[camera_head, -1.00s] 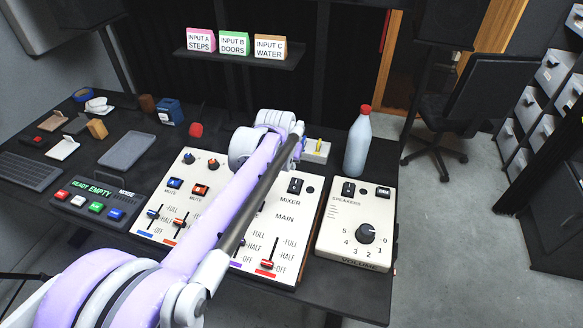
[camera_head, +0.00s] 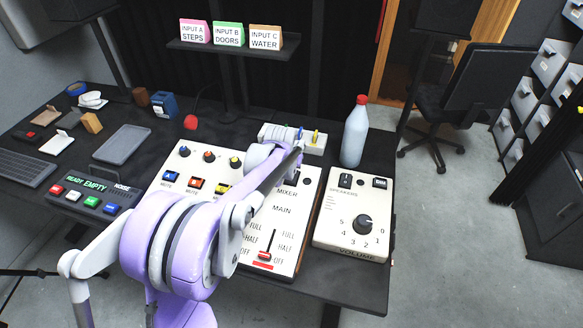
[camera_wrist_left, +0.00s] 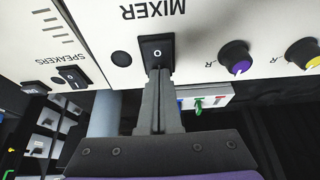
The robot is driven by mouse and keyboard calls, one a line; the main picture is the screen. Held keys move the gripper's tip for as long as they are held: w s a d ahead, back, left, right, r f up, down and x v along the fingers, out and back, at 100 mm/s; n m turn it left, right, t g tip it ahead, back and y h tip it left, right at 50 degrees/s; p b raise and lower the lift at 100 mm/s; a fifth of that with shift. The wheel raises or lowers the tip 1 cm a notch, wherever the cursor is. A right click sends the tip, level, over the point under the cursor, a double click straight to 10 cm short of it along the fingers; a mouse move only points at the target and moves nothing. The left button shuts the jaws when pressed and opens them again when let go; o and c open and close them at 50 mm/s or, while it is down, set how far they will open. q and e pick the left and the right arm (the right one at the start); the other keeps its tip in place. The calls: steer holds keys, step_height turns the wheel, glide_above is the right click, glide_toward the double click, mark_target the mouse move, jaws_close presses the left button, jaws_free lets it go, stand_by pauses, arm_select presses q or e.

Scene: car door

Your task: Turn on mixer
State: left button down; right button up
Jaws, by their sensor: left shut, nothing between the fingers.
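The mixer (camera_head: 283,232) is a cream console on the desk with sliders, knobs and a "MIXER" label. In the left wrist view its black rocker switch (camera_wrist_left: 157,48), marked "O", sits beside that label, with a dark round indicator (camera_wrist_left: 121,59) next to it. My left gripper (camera_wrist_left: 160,76) is shut and empty, its fingertips right at the edge of the switch. I cannot tell whether they touch it. My right gripper is not in view.
A speaker volume box (camera_head: 352,218) stands right of the mixer. A bottle with a red cap (camera_head: 354,135) stands behind it. A button box (camera_head: 90,194) and a grey tray (camera_head: 124,144) lie to the left.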

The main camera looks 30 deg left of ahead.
arm_select(q)
steer(key=shift+w+a+f+g, duration=0.15)
steer(key=shift+w+g, duration=0.1)
steer(key=shift+g, duration=0.15)
steer(key=shift+s, duration=0.15)
steer(key=shift+s+d, duration=0.25)
steer(key=shift+s, duration=0.45)
